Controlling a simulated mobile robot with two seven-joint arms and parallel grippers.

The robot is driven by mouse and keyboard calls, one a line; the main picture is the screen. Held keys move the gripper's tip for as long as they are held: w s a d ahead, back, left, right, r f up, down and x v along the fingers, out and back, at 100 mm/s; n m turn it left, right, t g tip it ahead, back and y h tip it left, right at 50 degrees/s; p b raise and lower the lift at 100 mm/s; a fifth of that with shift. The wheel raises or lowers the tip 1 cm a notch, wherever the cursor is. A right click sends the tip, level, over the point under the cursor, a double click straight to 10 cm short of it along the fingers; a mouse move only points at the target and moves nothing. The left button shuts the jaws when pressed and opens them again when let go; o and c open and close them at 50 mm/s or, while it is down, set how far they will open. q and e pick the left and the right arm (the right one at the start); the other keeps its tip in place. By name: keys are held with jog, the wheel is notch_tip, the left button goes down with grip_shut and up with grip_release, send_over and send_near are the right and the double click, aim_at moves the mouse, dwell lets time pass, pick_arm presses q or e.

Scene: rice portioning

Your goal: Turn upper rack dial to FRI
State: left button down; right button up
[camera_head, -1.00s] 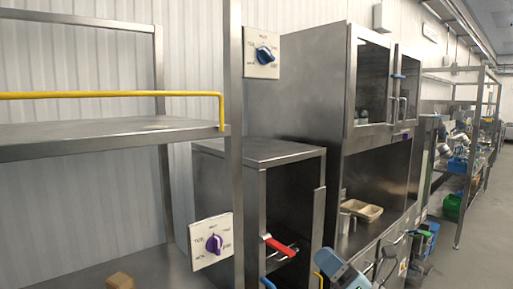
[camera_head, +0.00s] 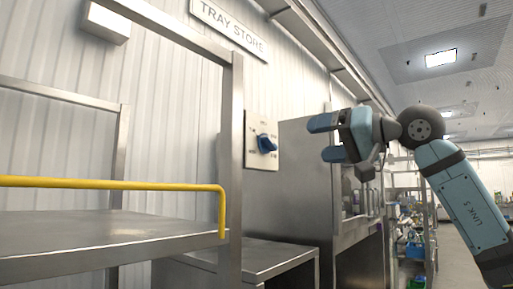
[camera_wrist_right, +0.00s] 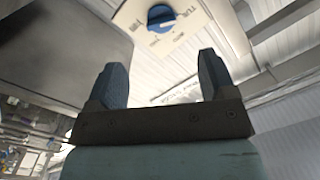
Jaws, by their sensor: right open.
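The upper rack dial (camera_head: 266,144) is a blue knob on a pale square plate (camera_head: 252,158) fixed beside the rack post. Its day labels are too small to read surely. In the right wrist view the blue knob (camera_wrist_right: 160,17) shows at the top, beyond the fingertips, on its pale plate (camera_wrist_right: 190,35). My right gripper (camera_head: 322,138) is open and empty, to the right of the dial and apart from it, with its fingers pointing left. Its two fingers (camera_wrist_right: 158,75) stand wide apart in the right wrist view. My left gripper is not in view.
A steel rack with a shelf (camera_head: 110,235) and a yellow rail (camera_head: 110,183) stands at left. Its upright post (camera_head: 231,170) is just left of the dial. A steel cabinet (camera_head: 300,190) stands behind my right gripper. A TRAY STORE sign (camera_head: 229,28) hangs above.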

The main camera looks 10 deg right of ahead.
aim_at(272, 140)
jog(key=shift+t, duration=0.3)
jog(key=shift+d+r+p+x, duration=0.15)
jog(key=shift+p+x, duration=0.55)
jog(key=shift+x, duration=1.45)
jog(key=shift+r+p+x, duration=0.25)
jog(key=shift+p+x, duration=0.4)
jog(key=shift+x, duration=1.5)
jog(key=shift+d+r+p+x, duration=0.15)
jog(key=shift+p+x, duration=0.55)
jog(key=shift+x, duration=1.5)
jog(key=shift+w, duration=0.15)
jog(key=c, duration=0.9)
